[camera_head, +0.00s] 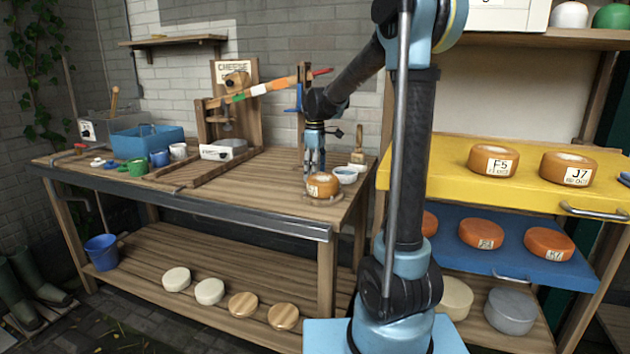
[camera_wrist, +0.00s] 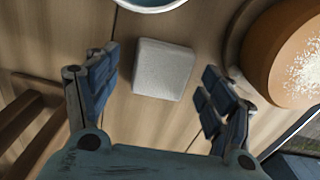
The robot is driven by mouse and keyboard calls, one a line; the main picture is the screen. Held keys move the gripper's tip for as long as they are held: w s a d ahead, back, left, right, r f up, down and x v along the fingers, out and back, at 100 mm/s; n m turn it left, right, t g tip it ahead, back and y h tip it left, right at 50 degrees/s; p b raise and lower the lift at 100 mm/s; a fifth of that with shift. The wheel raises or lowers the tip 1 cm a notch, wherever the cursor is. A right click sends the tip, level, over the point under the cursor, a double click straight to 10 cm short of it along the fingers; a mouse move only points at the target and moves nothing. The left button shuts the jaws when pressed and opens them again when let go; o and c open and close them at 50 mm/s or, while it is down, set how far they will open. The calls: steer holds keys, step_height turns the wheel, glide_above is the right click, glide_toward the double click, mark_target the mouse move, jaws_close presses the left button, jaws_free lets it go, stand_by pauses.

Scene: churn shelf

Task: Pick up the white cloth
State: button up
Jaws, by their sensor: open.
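The white cloth (camera_wrist: 163,69) shows in the wrist view as a small, pale, squarish folded piece lying on the wooden tabletop. My gripper (camera_wrist: 158,88) is open above it, with the cloth between the two blue-padded fingers and slightly beyond their tips; neither finger appears to touch it. In the head view my gripper (camera_head: 315,166) points down at the right end of the workbench, just behind an orange cheese wheel (camera_head: 323,183). The cloth cannot be made out in the head view, where the gripper and cheese are in the way.
The cheese wheel (camera_wrist: 284,60) on a round board stands close to the right finger. A white bowl (camera_wrist: 150,3) is just beyond the cloth. A brush (camera_head: 358,158) and bowls (camera_head: 345,174) stand right of my gripper. A wooden frame (camera_wrist: 30,110) lies at left.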

steer(key=shift+f, duration=0.1)
steer(key=c, duration=1)
steer(key=shift+o, duration=0.2)
step_height(320, 180, up, 18)
steer(key=shift+o, duration=0.6)
steer(key=shift+c, duration=1)
